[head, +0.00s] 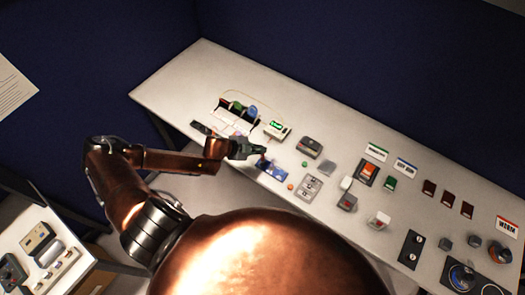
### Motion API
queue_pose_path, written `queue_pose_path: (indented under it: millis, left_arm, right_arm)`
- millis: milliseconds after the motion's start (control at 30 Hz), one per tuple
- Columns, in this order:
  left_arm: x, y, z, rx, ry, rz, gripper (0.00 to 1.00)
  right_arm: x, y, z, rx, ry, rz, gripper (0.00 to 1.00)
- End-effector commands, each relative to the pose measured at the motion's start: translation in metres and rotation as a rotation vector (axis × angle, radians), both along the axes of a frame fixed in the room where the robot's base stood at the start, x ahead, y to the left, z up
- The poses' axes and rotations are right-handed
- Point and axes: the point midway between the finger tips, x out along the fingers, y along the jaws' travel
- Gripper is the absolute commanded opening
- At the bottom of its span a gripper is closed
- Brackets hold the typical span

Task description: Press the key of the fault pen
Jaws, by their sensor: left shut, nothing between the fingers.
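My left gripper (257,150) comes in from the left over the near edge of the white table and is shut and empty. Its tips are close to a small blue device (272,172) near the front edge; I cannot tell whether they touch it. A short dark stick-like thing (201,128) lies at the table's left edge, left of the gripper. I cannot tell which thing is the fault pen, and no key on it can be made out at this size. My right gripper is not in view.
A box with a green lit display (277,129) stands just behind the gripper. A dark grey box (310,147), a grey button panel (309,188) and an orange-red switch (368,172) stand to the right. The white table (190,85) is clear at its far left.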

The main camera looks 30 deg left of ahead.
Motion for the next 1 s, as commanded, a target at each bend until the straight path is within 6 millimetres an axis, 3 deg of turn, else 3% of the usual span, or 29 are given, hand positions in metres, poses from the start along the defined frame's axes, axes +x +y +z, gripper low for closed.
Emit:
queue_pose_path:
  millis: [167, 700, 1000]
  left_arm:
    - [0.0, 0.0, 0.007, 0.0, 0.0, 0.0, 0.0]
    - [0.0, 0.0, 0.058, 0.0, 0.0, 0.0, 0.0]
    - [0.0, 0.0, 0.06, 0.0, 0.0, 0.0, 0.0]
  right_arm:
    - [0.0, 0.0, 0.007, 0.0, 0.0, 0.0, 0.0]
    - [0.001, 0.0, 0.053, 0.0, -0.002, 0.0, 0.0]
    - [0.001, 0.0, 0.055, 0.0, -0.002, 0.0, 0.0]
